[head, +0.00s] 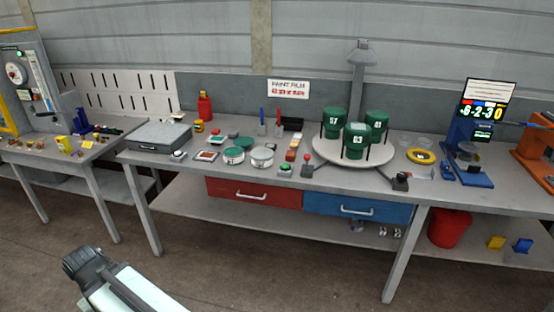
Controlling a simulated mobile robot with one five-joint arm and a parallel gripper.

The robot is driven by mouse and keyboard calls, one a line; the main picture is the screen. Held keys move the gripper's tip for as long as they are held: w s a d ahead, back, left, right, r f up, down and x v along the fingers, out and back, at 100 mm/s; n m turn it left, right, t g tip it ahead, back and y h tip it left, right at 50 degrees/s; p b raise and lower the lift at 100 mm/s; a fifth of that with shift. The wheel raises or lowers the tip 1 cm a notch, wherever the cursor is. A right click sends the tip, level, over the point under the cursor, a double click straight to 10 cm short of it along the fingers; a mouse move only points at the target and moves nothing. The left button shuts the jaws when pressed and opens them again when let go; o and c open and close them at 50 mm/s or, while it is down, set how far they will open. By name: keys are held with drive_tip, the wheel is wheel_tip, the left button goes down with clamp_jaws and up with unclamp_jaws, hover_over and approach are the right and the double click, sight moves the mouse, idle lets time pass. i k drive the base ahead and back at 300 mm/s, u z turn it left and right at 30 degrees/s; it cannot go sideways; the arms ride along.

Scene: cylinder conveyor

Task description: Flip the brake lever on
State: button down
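A small lever with a red ball knob (307,158) stands on the bench just left of the round turntable (325,157). The turntable bears green cylinders, with 57 and 63 readable on two. Part of my arm shows at the bottom left, over the floor and well short of the bench. My gripper's fingers are not visible.
A green button box (285,170), tins (262,157) and a grey case (159,136) lie left of the levers. A yellow ring (421,156) and a blue display stand (468,168) are to the right. Red (252,193) and blue (357,207) drawers hang below. The floor in front is clear.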

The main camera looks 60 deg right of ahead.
sight(306, 157)
drive_tip(key=z, duration=0.15)
drive_tip(key=i, duration=0.95)
drive_tip(key=z, duration=1)
drive_tip(key=i, duration=0.6)
drive_tip(key=z, duration=0.45)
drive_tip(key=k, duration=0.8)
drive_tip(key=z, duration=0.2)
drive_tip(key=i, duration=0.8)
drive_tip(key=u, duration=0.1)
